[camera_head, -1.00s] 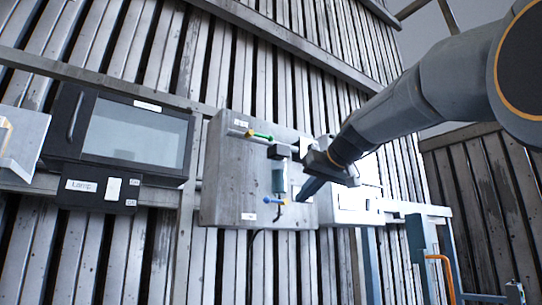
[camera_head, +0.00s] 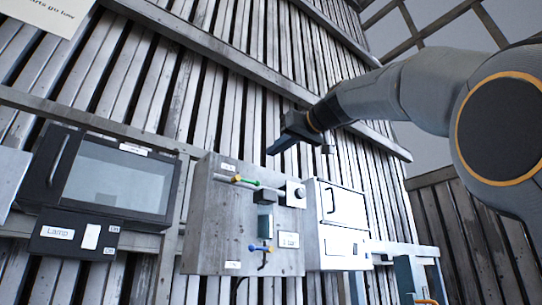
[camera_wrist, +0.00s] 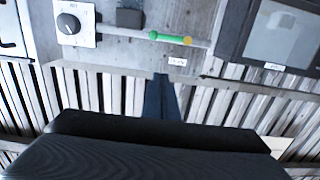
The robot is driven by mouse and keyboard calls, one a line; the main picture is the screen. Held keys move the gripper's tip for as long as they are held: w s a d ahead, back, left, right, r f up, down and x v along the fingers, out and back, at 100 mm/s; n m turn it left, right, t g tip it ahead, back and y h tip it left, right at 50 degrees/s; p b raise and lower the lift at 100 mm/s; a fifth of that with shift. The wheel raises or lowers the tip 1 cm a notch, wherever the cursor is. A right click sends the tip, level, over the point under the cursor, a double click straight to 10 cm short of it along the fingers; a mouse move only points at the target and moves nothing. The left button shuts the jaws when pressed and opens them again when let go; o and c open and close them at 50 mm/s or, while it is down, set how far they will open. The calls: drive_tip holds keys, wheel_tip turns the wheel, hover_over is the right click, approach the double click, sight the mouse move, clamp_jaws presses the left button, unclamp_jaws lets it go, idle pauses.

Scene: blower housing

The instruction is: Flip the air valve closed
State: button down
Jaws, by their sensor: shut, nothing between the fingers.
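The grey metal panel (camera_head: 212,215) on the slatted wall carries two valve-like fittings. The upper one is a pipe with a green handle (camera_head: 247,183) and a yellow knob; it also shows in the wrist view (camera_wrist: 168,38). The lower one has a blue handle (camera_head: 254,248) with a yellow part. Their labels are too small to read, so I cannot tell which is the air valve. My gripper (camera_head: 277,148) is shut and empty, above the panel's top edge and apart from both handles. Its dark blue fingers (camera_wrist: 160,95) point toward the panel in the wrist view.
A round dial (camera_head: 299,193) sits at the panel's upper right, also in the wrist view (camera_wrist: 69,24). A white box (camera_head: 340,207) stands right of the panel. At left are a dark-framed window box (camera_head: 115,185) and a lamp switch box (camera_head: 75,237).

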drive_tip(key=p, duration=0.4)
hover_over(246, 182)
drive_tip(key=s+d, duration=0.3)
drive_tip(key=d, duration=0.1)
drive_tip(key=shift+w+a+f, duration=0.1)
drive_tip(key=shift+w+f, duration=0.15)
drive_tip(key=shift+f, duration=0.45)
drive_tip(key=shift+w+a+f, duration=0.1)
drive_tip(key=shift+w+f, duration=0.2)
drive_tip(key=shift+f, duration=0.45)
drive_tip(key=shift+w+a+f, duration=0.1)
drive_tip(key=shift+w+f, duration=0.15)
drive_tip(key=shift+f, duration=0.45)
drive_tip(key=shift+a+f, duration=0.1)
